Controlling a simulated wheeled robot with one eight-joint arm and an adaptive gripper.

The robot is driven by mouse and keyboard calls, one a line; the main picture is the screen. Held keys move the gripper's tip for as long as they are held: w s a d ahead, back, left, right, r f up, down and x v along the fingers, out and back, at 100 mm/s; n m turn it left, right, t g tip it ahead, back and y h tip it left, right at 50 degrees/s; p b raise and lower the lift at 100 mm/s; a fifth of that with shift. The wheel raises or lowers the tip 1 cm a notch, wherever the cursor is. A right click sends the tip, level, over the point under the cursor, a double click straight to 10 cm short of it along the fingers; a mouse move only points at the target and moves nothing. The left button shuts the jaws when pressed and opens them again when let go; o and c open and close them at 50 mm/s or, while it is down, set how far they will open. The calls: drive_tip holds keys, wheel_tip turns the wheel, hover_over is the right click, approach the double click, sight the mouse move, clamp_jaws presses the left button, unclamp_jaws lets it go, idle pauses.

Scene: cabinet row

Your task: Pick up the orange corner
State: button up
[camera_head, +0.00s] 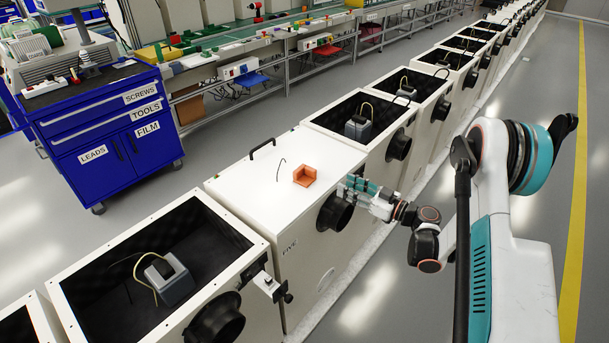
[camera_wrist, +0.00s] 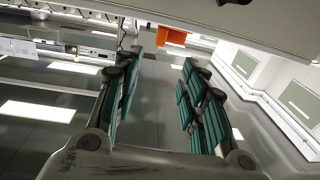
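The orange corner (camera_head: 306,175) is a small orange block with raised walls. In the head view it sits on the white closed lid of the cabinet marked FIVE (camera_head: 290,246), near the lid's right edge. Part of it also shows at the top of the wrist view (camera_wrist: 172,36), beyond my fingertips. My gripper (camera_head: 350,186) is just right of the orange corner, by the cabinet's edge and above the black round port. In the wrist view my gripper (camera_wrist: 163,62) has its two teal fingers wide apart with nothing between them.
Open cabinets holding grey devices (camera_head: 169,279) lie on both sides along the row. A blue tool cart (camera_head: 110,130) stands at left, with bare floor between.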

sight(316, 171)
drive_tip(key=b+x, duration=0.2)
drive_tip(key=x, duration=0.6)
drive_tip(key=shift+f, duration=0.1)
drive_tip(key=shift+b+x, duration=1.25)
drive_tip(key=shift+x, duration=1.55)
drive_tip(key=shift+r, duration=0.25)
drive_tip(key=shift+c, duration=0.5)
clamp_jaws()
